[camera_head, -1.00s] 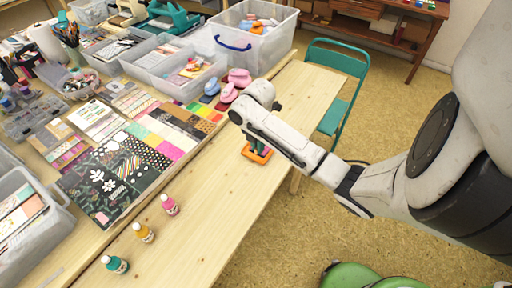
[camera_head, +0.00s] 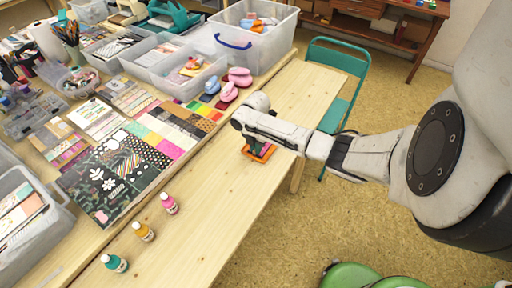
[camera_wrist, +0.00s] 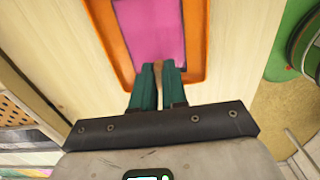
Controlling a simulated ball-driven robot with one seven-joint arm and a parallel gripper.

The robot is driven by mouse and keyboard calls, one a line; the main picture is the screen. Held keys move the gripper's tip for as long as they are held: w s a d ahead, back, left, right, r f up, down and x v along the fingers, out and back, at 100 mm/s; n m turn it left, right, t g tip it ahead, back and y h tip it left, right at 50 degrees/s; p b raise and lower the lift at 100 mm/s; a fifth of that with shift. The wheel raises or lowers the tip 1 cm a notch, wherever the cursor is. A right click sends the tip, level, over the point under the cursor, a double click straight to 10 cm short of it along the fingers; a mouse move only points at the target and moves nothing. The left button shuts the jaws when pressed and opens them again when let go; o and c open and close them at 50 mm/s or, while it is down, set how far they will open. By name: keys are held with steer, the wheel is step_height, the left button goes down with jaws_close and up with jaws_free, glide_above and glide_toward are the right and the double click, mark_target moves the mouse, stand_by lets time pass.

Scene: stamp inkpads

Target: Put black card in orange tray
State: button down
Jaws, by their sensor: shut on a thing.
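The orange tray (camera_head: 265,157) lies on the wooden table near its right edge, below my gripper (camera_head: 256,147). In the wrist view the tray (camera_wrist: 195,45) has a pink card (camera_wrist: 150,25) flat inside. My gripper's green fingers (camera_wrist: 159,72) are shut on a narrow brownish thing (camera_wrist: 158,78), seen edge-on over the tray's near end. I cannot tell whether this is the black card, or whether it touches the tray. Dark cards (camera_head: 182,124) lie among the sheets on the table.
Pink, orange and teal bottles (camera_head: 114,263) stand at the front of the table. Pink punches (camera_head: 228,92) and clear bins (camera_head: 250,60) are at the back. A teal chair (camera_head: 340,62) stands beyond the table's right edge. The table's front right is clear.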

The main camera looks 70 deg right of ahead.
steer(key=shift+f, duration=0.15)
steer(key=c, duration=1.2)
jaws_free()
steer(key=shift+o, duration=0.2)
